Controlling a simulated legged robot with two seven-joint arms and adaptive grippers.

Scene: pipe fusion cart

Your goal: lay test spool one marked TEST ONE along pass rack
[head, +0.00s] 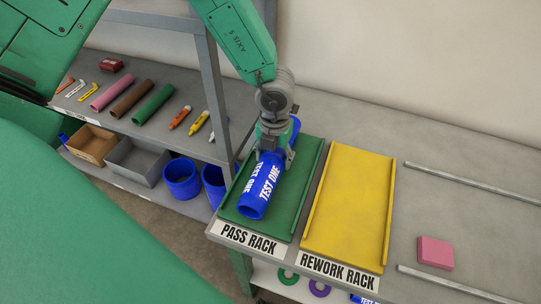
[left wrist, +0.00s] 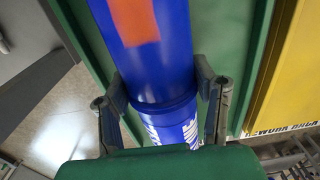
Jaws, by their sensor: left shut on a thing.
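The blue test spool (head: 263,192) marked TEST ONE lies lengthwise over the green pass rack (head: 311,165), roughly along its long sides. My left gripper (head: 274,158) is shut around the spool near its middle, from above. In the left wrist view the two fingers (left wrist: 165,95) close on both sides of the blue spool (left wrist: 145,65), which has an orange patch. The green rack (left wrist: 225,35) shows beneath it. I cannot tell whether the spool touches the rack floor. My right gripper is not in view.
The yellow rework rack (head: 348,205) stands right beside the pass rack. A pink block (head: 435,252) and metal rails (head: 470,183) are on the grey table further right. A shelf (head: 120,118) at left holds coloured rolls, markers and bins.

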